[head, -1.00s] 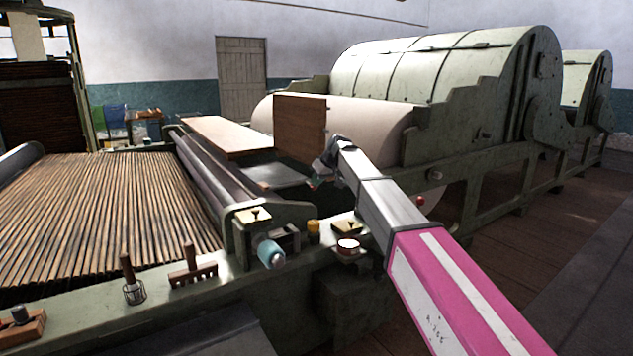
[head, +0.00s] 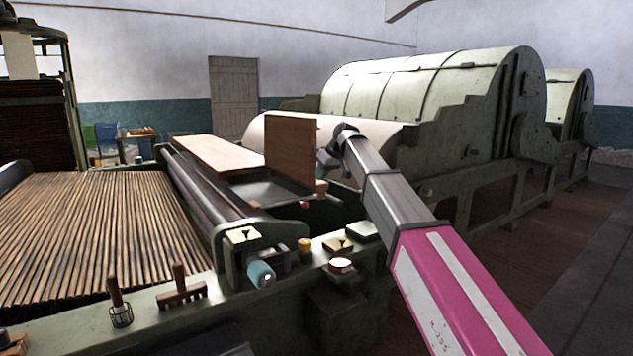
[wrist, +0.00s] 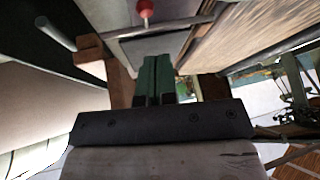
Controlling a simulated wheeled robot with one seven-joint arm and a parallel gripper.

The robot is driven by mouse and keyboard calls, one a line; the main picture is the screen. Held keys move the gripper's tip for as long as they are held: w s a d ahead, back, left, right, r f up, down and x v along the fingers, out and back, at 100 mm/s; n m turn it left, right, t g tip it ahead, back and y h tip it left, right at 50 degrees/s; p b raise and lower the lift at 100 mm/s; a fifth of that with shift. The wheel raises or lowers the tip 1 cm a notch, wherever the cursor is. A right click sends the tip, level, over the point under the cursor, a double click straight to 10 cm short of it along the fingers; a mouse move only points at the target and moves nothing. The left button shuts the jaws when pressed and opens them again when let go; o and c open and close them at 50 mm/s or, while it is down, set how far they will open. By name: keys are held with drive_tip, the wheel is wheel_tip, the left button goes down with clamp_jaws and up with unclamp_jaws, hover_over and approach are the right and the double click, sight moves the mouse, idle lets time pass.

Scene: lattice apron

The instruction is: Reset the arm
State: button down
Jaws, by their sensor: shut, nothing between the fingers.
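My arm reaches up from the lower right in the head view, with a pink and white link and a grey forearm. My gripper (wrist: 157,78) shows in the wrist view as two green fingers side by side, shut and empty. In the head view the wrist is a small dark shape in front of the pale roller, beside the upright brown board (head: 291,150). The fingertips are hard to make out there. I cannot tell how far the gripper is from the board.
A slatted wooden apron (head: 95,235) fills the left. A flat plank (head: 213,154) lies behind the dark roller. A brown block (wrist: 90,48) and a red knob (wrist: 146,10) show in the wrist view. A blue spool (head: 261,275) and small tin (head: 340,265) sit on the front rail.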

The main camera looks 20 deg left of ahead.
drive_tip(key=shift+r, duration=0.1)
drive_tip(key=s+d+f+m+h, duration=0.2)
drive_tip(key=d+f+m, duration=0.1)
drive_tip(key=d+f, duration=1.05)
drive_tip(key=s+d+f+m+h, duration=0.1)
drive_tip(key=s+d+f+m, duration=0.15)
drive_tip(key=d+f, duration=1.1)
drive_tip(key=s+d+f+m+g+h, duration=0.1)
drive_tip(key=s+d+f+m+h, duration=0.2)
drive_tip(key=s+d+f, duration=1.6)
drive_tip(key=d+m, duration=0.3)
drive_tip(key=m, duration=0.1)
drive_tip(key=shift+d+f+g, duration=0.2)
drive_tip(key=shift+g, duration=0.1)
